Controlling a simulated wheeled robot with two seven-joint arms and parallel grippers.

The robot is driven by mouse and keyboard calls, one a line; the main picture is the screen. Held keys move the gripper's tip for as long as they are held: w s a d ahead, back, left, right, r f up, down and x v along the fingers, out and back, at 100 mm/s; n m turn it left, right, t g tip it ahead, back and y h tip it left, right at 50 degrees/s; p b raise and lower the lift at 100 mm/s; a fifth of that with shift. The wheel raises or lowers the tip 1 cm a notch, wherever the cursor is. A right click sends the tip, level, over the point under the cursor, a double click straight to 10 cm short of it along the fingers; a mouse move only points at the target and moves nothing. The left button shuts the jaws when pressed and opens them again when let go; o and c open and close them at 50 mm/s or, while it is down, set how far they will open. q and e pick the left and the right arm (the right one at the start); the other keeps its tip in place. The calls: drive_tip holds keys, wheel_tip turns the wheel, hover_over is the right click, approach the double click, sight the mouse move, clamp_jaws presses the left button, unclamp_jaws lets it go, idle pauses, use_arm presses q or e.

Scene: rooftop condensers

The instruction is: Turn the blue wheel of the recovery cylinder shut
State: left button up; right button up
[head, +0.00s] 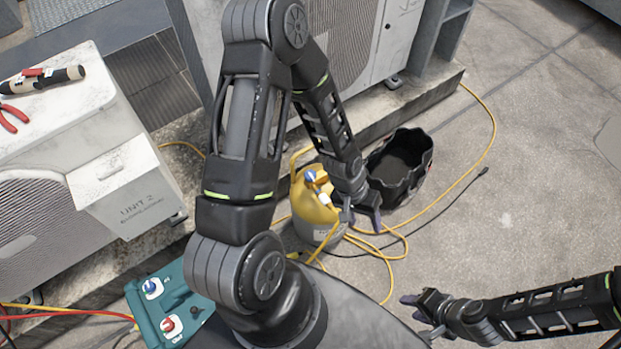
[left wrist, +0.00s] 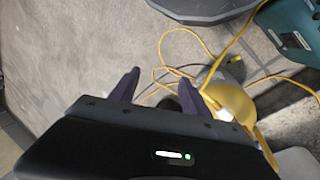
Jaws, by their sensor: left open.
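The recovery cylinder (head: 318,233), grey below with a yellow top, stands upright on the ground in the middle of the head view. My left gripper (head: 362,220) is open and empty, just to the right of the cylinder and apart from the blue wheel. My right gripper (head: 412,316) looks open and empty, at lower right.
A black open bucket (head: 424,160) stands right of the cylinder. Yellow hoses (head: 385,262) loop on the floor around it. A teal machine (head: 192,333) with blue and red knobs is at lower left. Condenser units (head: 60,130) stand left and behind.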

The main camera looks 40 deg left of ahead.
use_arm(q)
drive_tip(key=w+a+f+n+y+b, duration=0.15)
drive_tip(key=w+a+b, duration=0.4)
drive_tip(key=a, duration=0.75)
wheel_tip(320, 180, up, 3)
drive_tip(key=y+b, duration=0.1)
drive_tip(key=y, duration=0.1)
hover_over(310, 174)
drive_tip(key=shift+n+g, duration=0.4)
drive_tip(key=shift+n, duration=0.05)
drive_tip(key=shift+r, duration=0.1)
use_arm(e)
wheel_tip(310, 174, down, 9)
use_arm(q)
wheel_tip(310, 174, down, 8)
drive_tip(key=shift+r+b, duration=0.1)
drive_tip(key=shift+b, duration=0.55)
use_arm(e)
drive_tip(key=shift+f, duration=0.65)
use_arm(q)
drive_tip(key=shift+c, duration=0.3)
clamp_jaws()
